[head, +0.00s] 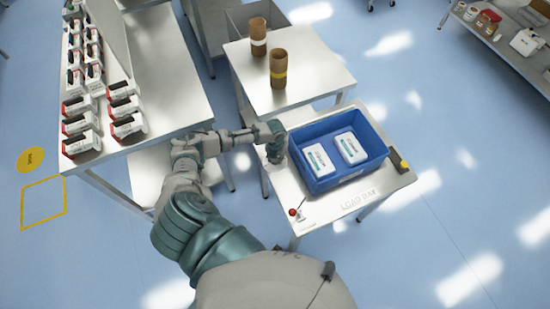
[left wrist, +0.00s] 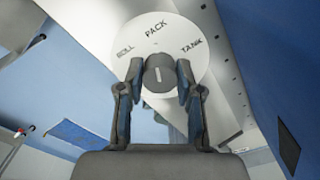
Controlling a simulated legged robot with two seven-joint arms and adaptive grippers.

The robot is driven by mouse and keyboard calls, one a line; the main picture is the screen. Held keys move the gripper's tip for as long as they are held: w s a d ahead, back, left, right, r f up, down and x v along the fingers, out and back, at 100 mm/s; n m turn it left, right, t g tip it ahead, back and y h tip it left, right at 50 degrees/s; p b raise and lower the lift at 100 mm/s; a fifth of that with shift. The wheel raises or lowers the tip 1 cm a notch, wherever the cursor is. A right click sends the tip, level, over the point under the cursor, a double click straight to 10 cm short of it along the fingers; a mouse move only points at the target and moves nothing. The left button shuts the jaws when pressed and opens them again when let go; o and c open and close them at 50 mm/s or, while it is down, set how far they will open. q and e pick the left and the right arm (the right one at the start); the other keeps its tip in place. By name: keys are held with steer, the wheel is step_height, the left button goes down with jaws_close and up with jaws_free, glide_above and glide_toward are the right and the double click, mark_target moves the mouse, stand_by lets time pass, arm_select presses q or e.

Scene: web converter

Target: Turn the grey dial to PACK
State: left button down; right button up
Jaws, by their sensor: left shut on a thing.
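The grey dial (left wrist: 159,75) sits on a round white plate (left wrist: 195,68) marked ROLL, PACK and TANK in the left wrist view. PACK is at the top, ROLL on the left, TANK on the right. A short pale mark on the dial stands nearly upright and appears to point toward PACK. My left gripper (left wrist: 158,84) has one finger on each side of the dial and is shut on it. In the head view, my left gripper (head: 276,150) is beside the blue bin's left end, and I cannot make out the dial there. My right gripper is not in view.
A blue bin (head: 356,177) with two white packs stands on a steel table (head: 343,203). A red-knobbed lever (head: 293,212) is at that table's near-left corner. Brown rolls (head: 278,70) stand on a table behind.

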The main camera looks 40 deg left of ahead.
arm_select(q)
steer(key=shift+w+r+m, duration=0.2)
steer(key=shift+r+m, duration=0.05)
steer(key=shift+m, duration=0.15)
steer(key=c, duration=1)
jaws_free()
steer(key=shift+o, duration=1.2)
steer(key=shift+s, duration=0.25)
steer(key=shift+f, duration=0.1)
step_height(320, 180, up, 12)
